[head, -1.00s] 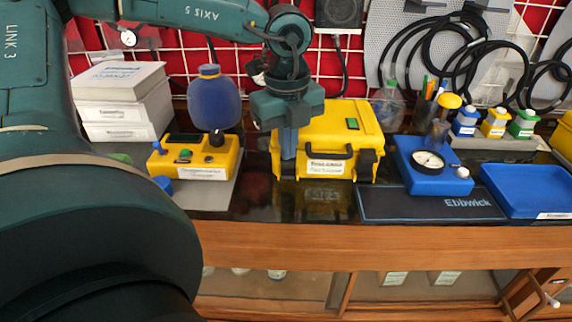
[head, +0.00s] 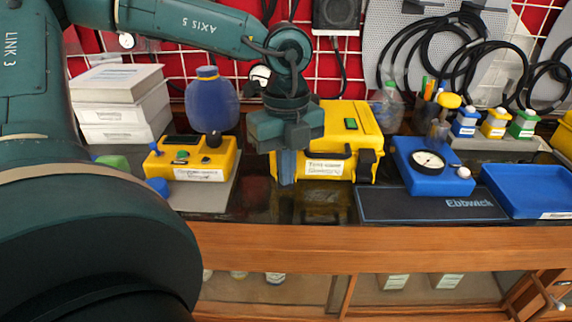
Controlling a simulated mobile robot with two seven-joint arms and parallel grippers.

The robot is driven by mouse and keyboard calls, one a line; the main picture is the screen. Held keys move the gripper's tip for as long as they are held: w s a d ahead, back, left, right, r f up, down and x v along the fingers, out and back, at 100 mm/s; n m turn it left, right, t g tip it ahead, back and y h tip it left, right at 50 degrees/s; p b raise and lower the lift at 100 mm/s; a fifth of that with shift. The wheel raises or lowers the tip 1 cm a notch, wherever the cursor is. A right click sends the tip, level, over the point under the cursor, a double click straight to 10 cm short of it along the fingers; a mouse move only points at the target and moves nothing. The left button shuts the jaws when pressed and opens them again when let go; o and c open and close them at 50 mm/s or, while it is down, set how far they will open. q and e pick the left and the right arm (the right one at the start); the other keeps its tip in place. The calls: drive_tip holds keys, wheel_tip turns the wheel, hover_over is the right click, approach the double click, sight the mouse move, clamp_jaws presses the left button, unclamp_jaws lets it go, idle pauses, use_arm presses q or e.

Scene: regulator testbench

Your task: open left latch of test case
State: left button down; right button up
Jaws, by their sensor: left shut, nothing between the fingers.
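The yellow test case (head: 352,118) stands on the dark bench top in the middle of the head view, lid down. A white label (head: 325,168) and part of a dark handle show on its front. A dark right latch (head: 366,164) shows at the front right. My left gripper (head: 287,182) points down at the front left of the case, its blue-grey fingers shut and empty. It covers the area of the left latch, so I cannot tell that latch's state or whether the fingers touch it. My right gripper is not in view.
Left of the case are a yellow instrument box (head: 205,165), a blue flask-shaped object (head: 212,100) and stacked white boxes (head: 120,100). Right of it are a blue gauge unit (head: 432,180), a dark mat (head: 430,204) and a blue tray (head: 530,190). The wooden front edge (head: 380,240) is clear.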

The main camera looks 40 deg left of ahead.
use_arm(q)
drive_tip(key=shift+w+a+r+t+y, duration=0.2)
drive_tip(key=shift+w+a+t+y, duration=0.15)
drive_tip(key=shift+w+a, duration=0.3)
drive_tip(key=shift+r, duration=0.2)
drive_tip(key=shift+s+r, duration=0.1)
drive_tip(key=shift+r, duration=0.05)
drive_tip(key=shift+w+a+r+p, duration=0.1)
drive_tip(key=shift+w+r+p, duration=0.1)
drive_tip(key=shift+r+p, duration=0.6)
drive_tip(key=shift+s+r+p, duration=0.15)
drive_tip(key=shift+r+p, duration=1)
drive_tip(key=shift+r, duration=1.65)
